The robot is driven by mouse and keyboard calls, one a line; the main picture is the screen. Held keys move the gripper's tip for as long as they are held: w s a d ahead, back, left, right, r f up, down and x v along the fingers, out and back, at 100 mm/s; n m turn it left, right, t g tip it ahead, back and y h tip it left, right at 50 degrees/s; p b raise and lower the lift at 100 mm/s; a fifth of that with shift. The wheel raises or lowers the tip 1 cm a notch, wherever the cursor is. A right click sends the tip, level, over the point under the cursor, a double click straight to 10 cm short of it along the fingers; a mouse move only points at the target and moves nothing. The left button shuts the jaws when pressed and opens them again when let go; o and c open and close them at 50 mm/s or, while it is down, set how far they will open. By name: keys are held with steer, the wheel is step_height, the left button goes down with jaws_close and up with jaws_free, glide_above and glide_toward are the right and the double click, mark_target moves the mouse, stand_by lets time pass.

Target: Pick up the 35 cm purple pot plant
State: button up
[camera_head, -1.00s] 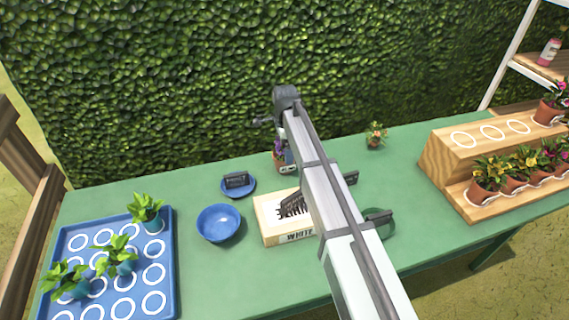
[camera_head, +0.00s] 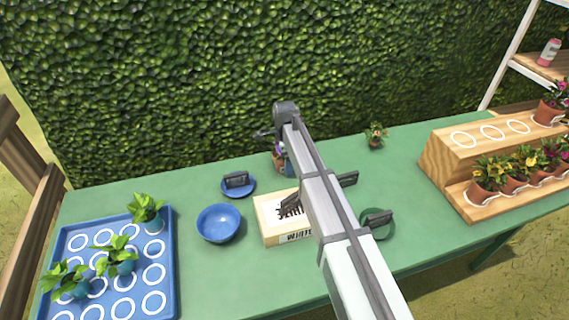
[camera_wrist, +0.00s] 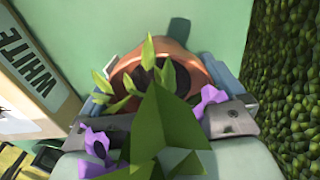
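The purple-flowered plant (camera_head: 278,146) in its terracotta pot (camera_head: 277,167) stands on the green table behind the white-labelled box, partly hidden by my arm. In the wrist view, its green leaves (camera_wrist: 165,125) and purple petals (camera_wrist: 212,97) fill the near middle, with the terracotta pot (camera_wrist: 195,68) beyond them. My gripper (camera_wrist: 162,90) has its fingers spread, one on each side of the pot, close to its rim. Leaves cover part of the gap, so contact cannot be made out. The pot appears to rest on the table.
A box marked WHITE (camera_head: 268,232) stands close to the pot. A blue bowl (camera_head: 219,223) and a small blue dish (camera_head: 239,190) are to the left. Another small potted plant (camera_head: 375,136) stands to the right. The hedge (camera_head: 200,70) rises close behind the table.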

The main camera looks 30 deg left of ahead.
steer(key=c, duration=0.6)
steer(key=shift+c, duration=0.2)
